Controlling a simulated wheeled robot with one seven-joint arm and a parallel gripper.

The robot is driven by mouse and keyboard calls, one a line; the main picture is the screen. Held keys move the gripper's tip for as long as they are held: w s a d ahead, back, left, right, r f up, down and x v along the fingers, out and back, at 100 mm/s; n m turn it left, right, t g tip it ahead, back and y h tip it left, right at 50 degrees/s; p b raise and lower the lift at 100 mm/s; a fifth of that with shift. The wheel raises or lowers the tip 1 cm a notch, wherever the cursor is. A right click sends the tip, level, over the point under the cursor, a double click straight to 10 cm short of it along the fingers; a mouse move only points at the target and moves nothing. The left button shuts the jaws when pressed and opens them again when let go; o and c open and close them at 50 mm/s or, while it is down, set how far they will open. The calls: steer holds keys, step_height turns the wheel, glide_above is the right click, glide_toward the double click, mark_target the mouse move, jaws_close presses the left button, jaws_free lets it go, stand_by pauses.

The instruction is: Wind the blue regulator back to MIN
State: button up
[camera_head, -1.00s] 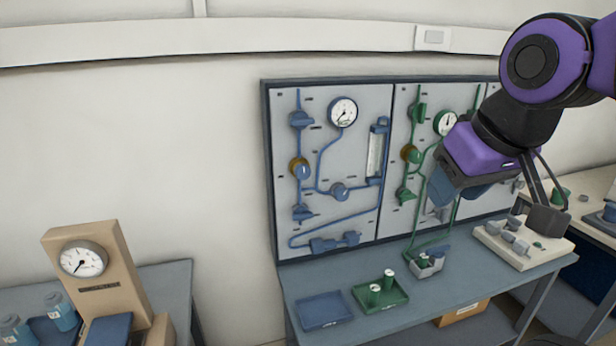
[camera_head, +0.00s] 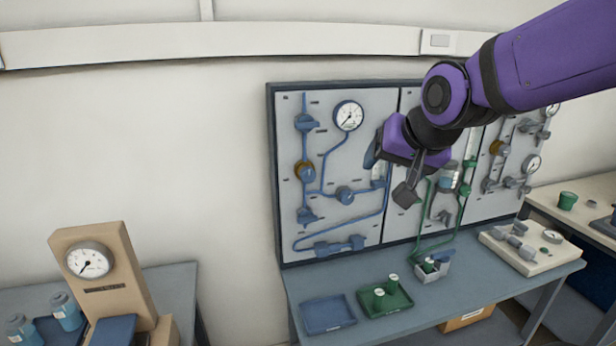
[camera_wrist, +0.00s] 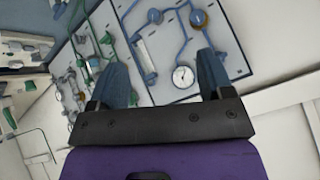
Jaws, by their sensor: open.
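The blue regulator (camera_head: 305,172), a blue knob on a brass-coloured ring, sits on the left panel's blue pipework. It also shows at the top of the wrist view (camera_wrist: 198,18), beyond the fingertips. Its MIN marking is too small to read. The blue line's round white gauge (camera_head: 349,116) is above and right of it, and shows between the fingers in the wrist view (camera_wrist: 183,76). My gripper (camera_head: 388,176) is open and empty, in front of the panels and to the right of the regulator, apart from it. My gripper hides part of the middle panel.
Other blue knobs (camera_head: 345,195) and pipes surround the regulator. The bench (camera_head: 355,341) below carries a blue tray (camera_head: 327,314), a green tray (camera_head: 400,301) with bottles and a grey box (camera_head: 431,270). A beige gauge stand (camera_head: 118,255) is at lower left.

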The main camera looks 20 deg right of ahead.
steer(key=w+a+f+m+t, duration=0.2)
steer(key=w+f+m, duration=0.15)
steer(key=w, duration=0.55)
steer(key=m+t, duration=0.5)
steer(key=m, duration=0.5)
glide_toward(309, 177)
step_height(309, 177, up, 4)
steer(key=s, duration=0.3)
steer(key=w+f+m+t, duration=0.3)
steer(key=f+m, duration=0.4)
steer(key=w, duration=1)
steer(key=shift+w+r, duration=0.3)
steer(key=shift+w, duration=0.1)
steer(key=shift+c, duration=0.5)
steer(key=c, duration=0.8)
steer(key=shift+n, duration=0.25)
steer(key=shift+c, duration=0.2)
